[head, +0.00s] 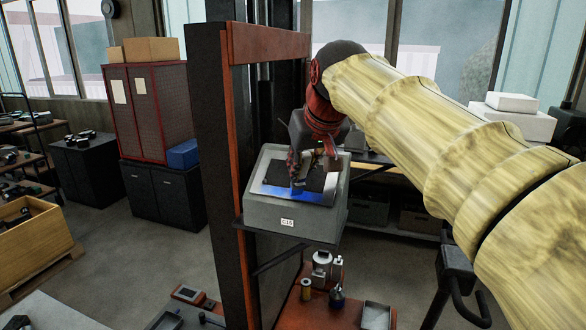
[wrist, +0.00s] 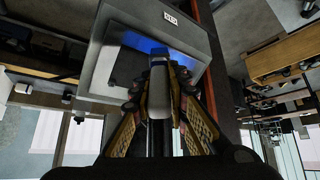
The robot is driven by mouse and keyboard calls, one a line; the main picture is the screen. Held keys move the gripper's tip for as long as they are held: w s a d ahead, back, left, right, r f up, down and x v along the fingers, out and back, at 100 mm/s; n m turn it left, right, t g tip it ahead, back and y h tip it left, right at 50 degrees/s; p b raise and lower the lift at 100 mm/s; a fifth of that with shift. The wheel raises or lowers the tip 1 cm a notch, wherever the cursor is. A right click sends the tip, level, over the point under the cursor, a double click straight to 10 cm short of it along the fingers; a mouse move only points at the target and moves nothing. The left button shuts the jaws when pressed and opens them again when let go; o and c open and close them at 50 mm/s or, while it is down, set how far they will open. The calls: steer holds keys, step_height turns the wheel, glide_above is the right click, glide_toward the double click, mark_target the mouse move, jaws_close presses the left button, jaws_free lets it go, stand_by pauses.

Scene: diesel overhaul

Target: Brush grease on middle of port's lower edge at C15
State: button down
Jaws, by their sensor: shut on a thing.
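The grey block labelled C15 (head: 262,212) sits on a shelf on the red-and-black post. Its sloping face has a pale plate around a dark port (head: 312,180), with a blue band (head: 318,195) along the lower edge. My gripper (head: 308,162) is over this face, shut on a grey, blunt-ended tool (wrist: 160,78), which I take for the brush. In the wrist view, the block (wrist: 195,40) appears upside down and the tool's end overlaps the blue band (wrist: 140,42). Whether the tool touches the edge cannot be told; its tip and part of the port are hidden.
The post (head: 238,150) stands close left of the block. Below, a red base holds metal parts (head: 322,262) and a small tray (head: 376,315). A red cabinet (head: 150,110) and a wooden crate (head: 30,240) stand further left. Open floor lies between.

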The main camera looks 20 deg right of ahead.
steer(key=s+d+b, duration=0.1)
steer(key=s+d, duration=0.2)
steer(key=d, duration=0.2)
steer(key=shift+s+d+f+b, duration=0.15)
steer(key=shift+s+d+b, duration=0.15)
steer(key=shift+s, duration=0.1)
stand_by(0.4)
steer(key=shift+a, duration=0.1)
steer(key=w+a+p, duration=0.4)
steer(key=w+a, duration=0.5)
steer(key=a, duration=0.4)
steer(key=shift+w+a, duration=0.25)
steer(key=shift+w, duration=0.15)
stand_by(1.3)
steer(key=s+a+r+p, duration=0.2)
steer(key=s+r+p, duration=0.1)
steer(key=r, duration=0.2)
stand_by(0.6)
steer(key=shift+w, duration=0.1)
